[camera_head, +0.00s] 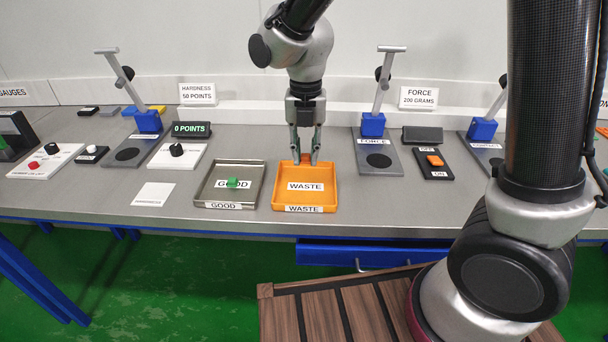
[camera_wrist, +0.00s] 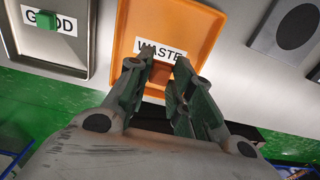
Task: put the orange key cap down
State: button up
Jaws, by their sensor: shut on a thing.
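My gripper (camera_head: 304,160) is over the back part of the orange waste tray (camera_head: 276,191), fingers pointing down. In the wrist view, my gripper (camera_wrist: 165,60) shows in front of the same tray (camera_wrist: 207,22), its fingers a small gap apart. I cannot tell whether the cap touches the tray floor. The waste tray's white label shows, and no other piece is visible in it.
The grey metal good tray (camera_head: 204,198), with a green cap (camera_head: 232,183) in it, stands just left. To the right are a force stand (camera_head: 378,175) and a black switch box (camera_head: 432,171) with an orange button. A white hardness card (camera_head: 154,194) lies at left.

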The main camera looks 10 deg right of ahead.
aim_at(306, 187)
notch_tip(306, 187, down, 8)
jog(key=shift+r, duration=0.15)
dwell(0.3)
jog(key=o, duration=0.7)
jog(key=shift+c, duration=0.2)
